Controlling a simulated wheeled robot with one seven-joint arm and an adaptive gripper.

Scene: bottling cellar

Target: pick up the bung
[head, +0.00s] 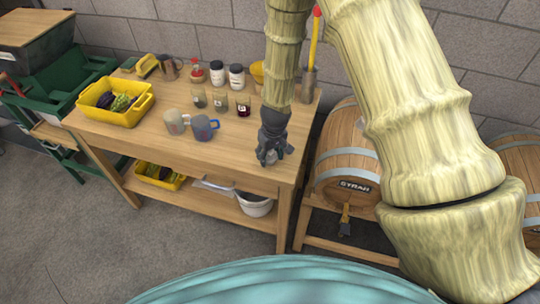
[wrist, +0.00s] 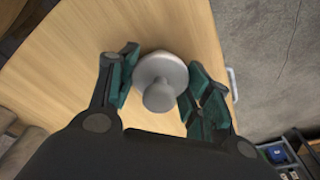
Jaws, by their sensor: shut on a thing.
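The bung is a pale grey stopper with a wide round flange and a narrower knob; it shows in the wrist view (wrist: 161,72) between the two dark green finger pads. My gripper (wrist: 160,78) is shut on it, with one pad at each side of the flange. In the head view my gripper (head: 272,150) points down at the right front part of the wooden table (head: 150,150), and a little of the bung (head: 270,157) shows between the fingers. I cannot tell whether the bung still touches the tabletop.
Two mugs (head: 203,127) stand left of my gripper, with several small glasses and jars (head: 236,76) behind. A yellow crate (head: 113,117) of grapes sits at the table's left. A barrel (head: 346,150) marked "STRAN" stands on the right. The front tabletop is clear.

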